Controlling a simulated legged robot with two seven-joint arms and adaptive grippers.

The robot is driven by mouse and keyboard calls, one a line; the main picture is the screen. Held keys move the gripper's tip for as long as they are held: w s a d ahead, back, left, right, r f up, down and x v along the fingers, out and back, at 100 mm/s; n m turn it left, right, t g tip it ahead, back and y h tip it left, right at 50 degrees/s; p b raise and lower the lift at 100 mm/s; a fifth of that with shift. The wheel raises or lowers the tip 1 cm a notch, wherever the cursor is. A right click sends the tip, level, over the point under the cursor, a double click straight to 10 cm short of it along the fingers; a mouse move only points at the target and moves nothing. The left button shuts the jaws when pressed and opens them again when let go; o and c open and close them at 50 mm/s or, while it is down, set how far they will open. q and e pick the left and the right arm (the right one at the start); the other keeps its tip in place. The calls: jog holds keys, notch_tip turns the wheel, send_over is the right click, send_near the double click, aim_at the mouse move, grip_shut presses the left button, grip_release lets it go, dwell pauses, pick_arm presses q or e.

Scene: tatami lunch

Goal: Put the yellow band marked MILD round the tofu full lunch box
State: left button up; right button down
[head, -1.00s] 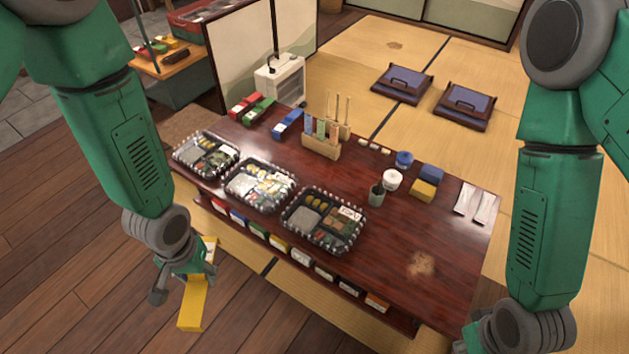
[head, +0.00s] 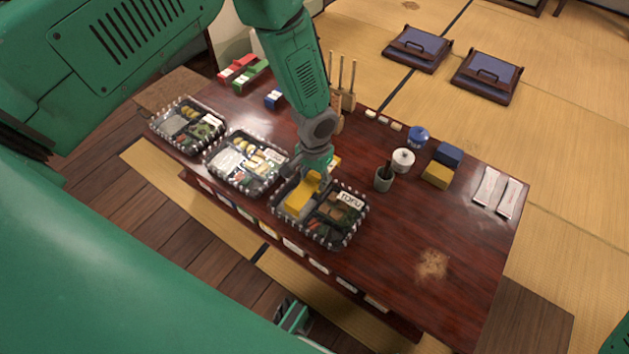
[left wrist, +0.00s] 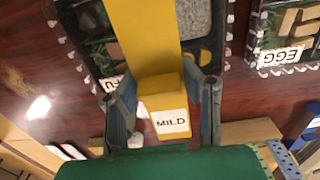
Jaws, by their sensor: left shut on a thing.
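The tofu lunch box (head: 345,222), clear-lidded with a TOFU label, is the nearest of the boxes on the dark red table. The yellow band (head: 297,196) lies over the left part of its lid, above the rice compartment. My left gripper (head: 318,172) is over the box's back edge, shut on the band. In the left wrist view, the gripper (left wrist: 163,92) has a finger on each side of the band's MILD end (left wrist: 170,123), and the tofu box (left wrist: 198,30) lies beneath. Whether the band touches the lid or passes under the box cannot be told.
The EGG box (head: 228,183) stands close to the tofu box's left, with another lunch box (head: 190,108) beyond. A grey cup (head: 383,179), white pot (head: 403,160) and yellow block (head: 437,175) stand to the right.

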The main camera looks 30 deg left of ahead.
aim_at(313, 201)
pick_arm(q)
jog(key=shift+d+f+b, duration=0.15)
jog(key=shift+f+b, duration=0.4)
jog(key=shift+f, duration=0.15)
jog(key=f+b, duration=0.3)
jog(key=f, duration=0.1)
jog(key=shift+a+f, duration=0.1)
jog(key=shift+a, duration=0.15)
jog(key=shift+d+f+b, duration=0.15)
jog(key=shift+f+b, duration=0.3)
jog(key=shift+f, duration=0.05)
jog(key=shift+s+f, duration=0.15)
jog(key=shift+s, duration=0.1)
jog(key=shift+f, duration=0.4)
jog(key=shift+o, duration=0.2)
jog(key=shift+s+f, duration=0.1)
jog(key=shift+f, duration=0.2)
dwell(0.7)
jog(key=o, duration=0.9)
jog(key=shift+f, duration=0.1)
